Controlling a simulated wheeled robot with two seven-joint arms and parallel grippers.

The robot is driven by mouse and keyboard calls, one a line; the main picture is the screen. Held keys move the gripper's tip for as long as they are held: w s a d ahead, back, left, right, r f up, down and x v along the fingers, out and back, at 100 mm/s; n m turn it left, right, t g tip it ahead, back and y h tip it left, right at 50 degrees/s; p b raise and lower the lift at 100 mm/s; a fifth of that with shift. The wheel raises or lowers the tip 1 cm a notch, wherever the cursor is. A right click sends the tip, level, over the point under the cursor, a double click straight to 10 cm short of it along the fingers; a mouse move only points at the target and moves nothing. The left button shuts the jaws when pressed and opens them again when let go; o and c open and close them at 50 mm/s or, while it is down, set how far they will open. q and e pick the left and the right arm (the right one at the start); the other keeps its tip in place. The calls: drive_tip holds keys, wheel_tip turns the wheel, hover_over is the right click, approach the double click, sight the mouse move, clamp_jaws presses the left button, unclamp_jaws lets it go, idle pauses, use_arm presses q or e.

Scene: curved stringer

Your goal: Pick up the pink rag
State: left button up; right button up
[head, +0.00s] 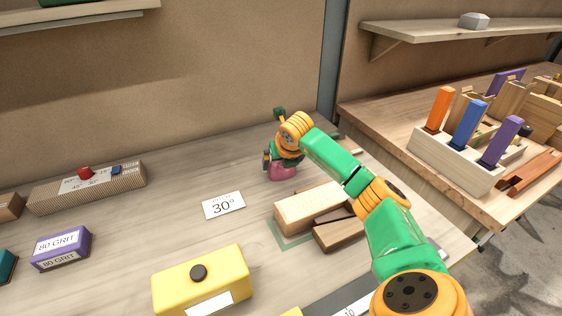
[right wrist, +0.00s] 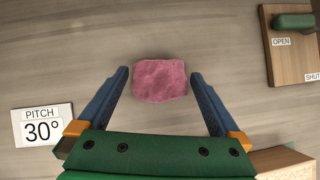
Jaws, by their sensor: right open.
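The pink rag (right wrist: 160,80) lies crumpled on the wooden bench top. In the right wrist view it sits between the tips of my right gripper (right wrist: 159,78), with bare bench showing on both sides. My right gripper is open, and neither finger touches the rag in that view. In the head view my right gripper (head: 279,160) is over the back of the bench, and the rag (head: 283,174) shows just below it, partly hidden. How far the fingers are above the bench is hard to tell. My left gripper is not in view.
A "PITCH 30°" card (head: 223,205) lies left of the rag. Wooden blocks (head: 308,207) stand nearer, under my right arm. A yellow box (head: 202,281) is at the front. A board with a green handle (right wrist: 293,22) is right of the rag. Bench left of the rag is mostly clear.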

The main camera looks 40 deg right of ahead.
drive_tip(key=shift+w+d+f, duration=0.2)
drive_tip(key=shift+w+f, duration=0.2)
drive_tip(key=shift+f, duration=0.1)
drive_tip(key=shift+s+a+r, duration=0.1)
drive_tip(key=shift+s+r, duration=0.05)
drive_tip(key=c, duration=1)
